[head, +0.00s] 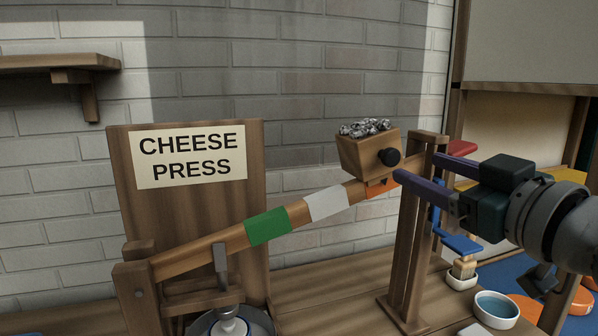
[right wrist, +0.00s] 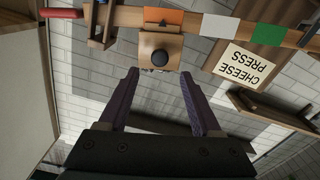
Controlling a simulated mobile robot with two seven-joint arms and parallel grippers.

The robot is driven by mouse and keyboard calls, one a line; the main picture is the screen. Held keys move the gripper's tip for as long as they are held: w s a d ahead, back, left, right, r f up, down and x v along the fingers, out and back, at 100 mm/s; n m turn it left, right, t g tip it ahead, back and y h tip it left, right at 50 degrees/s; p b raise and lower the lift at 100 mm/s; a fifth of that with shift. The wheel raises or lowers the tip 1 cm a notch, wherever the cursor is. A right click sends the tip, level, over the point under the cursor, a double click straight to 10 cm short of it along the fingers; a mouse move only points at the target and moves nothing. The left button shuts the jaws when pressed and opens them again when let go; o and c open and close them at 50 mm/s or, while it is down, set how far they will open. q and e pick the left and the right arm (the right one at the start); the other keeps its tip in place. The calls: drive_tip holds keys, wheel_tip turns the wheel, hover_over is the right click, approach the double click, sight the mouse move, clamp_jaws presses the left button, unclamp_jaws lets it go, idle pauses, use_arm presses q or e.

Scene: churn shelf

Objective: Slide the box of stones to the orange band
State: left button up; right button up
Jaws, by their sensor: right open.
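The box of stones (head: 362,155) is a wooden box heaped with grey stones, with a dark round knob (head: 389,157) on its side. It sits tilted on the sloping lever beam (head: 220,243). The orange band (head: 381,189) shows directly under the box, partly hidden by it and my gripper. In the right wrist view, the box (right wrist: 149,42) lines up with the orange band (right wrist: 163,16). The white band (head: 326,203) and green band (head: 268,227) lie bare further down the beam. My right gripper (head: 417,166) is open and empty, its fingertips just short of the knob. My left gripper is out of view.
A wooden post frame (head: 408,255) stands at the beam's upper end, close to my right fingers. The cheese press backboard (head: 195,205) stands at the left. A blue-lined bowl (head: 496,309) and a small white cup (head: 461,281) stand at the lower right.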

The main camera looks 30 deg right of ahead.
drive_tip(key=shift+v, duration=1.6)
